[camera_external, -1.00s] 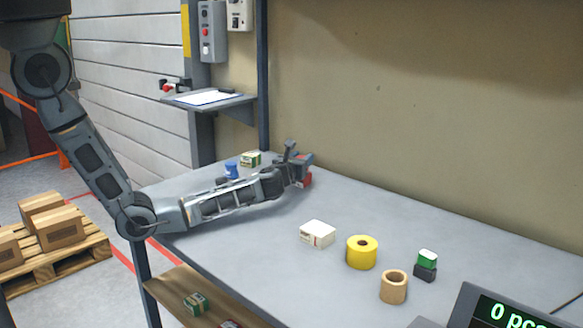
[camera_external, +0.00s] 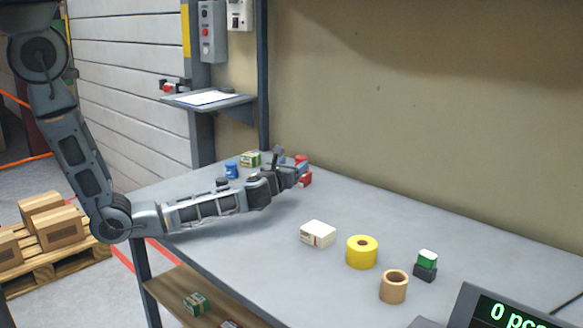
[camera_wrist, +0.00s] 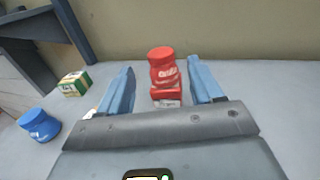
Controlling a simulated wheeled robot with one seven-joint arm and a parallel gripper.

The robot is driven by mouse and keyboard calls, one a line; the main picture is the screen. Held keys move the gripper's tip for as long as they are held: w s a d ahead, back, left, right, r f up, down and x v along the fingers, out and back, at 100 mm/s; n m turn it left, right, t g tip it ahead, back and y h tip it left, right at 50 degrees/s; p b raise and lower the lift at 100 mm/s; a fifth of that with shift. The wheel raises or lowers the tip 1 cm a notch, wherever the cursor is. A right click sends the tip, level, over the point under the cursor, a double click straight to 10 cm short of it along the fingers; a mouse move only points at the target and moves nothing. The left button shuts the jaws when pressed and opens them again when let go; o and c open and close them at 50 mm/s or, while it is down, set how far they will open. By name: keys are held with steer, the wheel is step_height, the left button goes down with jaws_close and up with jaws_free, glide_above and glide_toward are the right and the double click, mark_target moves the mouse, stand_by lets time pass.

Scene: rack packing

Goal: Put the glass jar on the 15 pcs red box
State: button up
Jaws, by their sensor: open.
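A red jar (camera_wrist: 163,70) stands upright on a red box (camera_wrist: 166,97) in the wrist view. Its lid is red, and the pale print on jar and box is too small to read. In the external view the red jar (camera_external: 301,160) and red box (camera_external: 305,179) show at the table's back edge, partly behind my gripper (camera_external: 294,168). My gripper (camera_wrist: 162,80) is open, with one blue finger to each side of the jar and box in the picture. Gaps show on both sides of the jar. The lower part of the box is hidden by my gripper's body.
A blue jar (camera_wrist: 38,125) and a green-and-white box (camera_wrist: 74,83) stand to the left. The wall is close behind the table (camera_external: 400,215).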

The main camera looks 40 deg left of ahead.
steer(key=p+v, duration=0.1)
steer(key=v, duration=0.4)
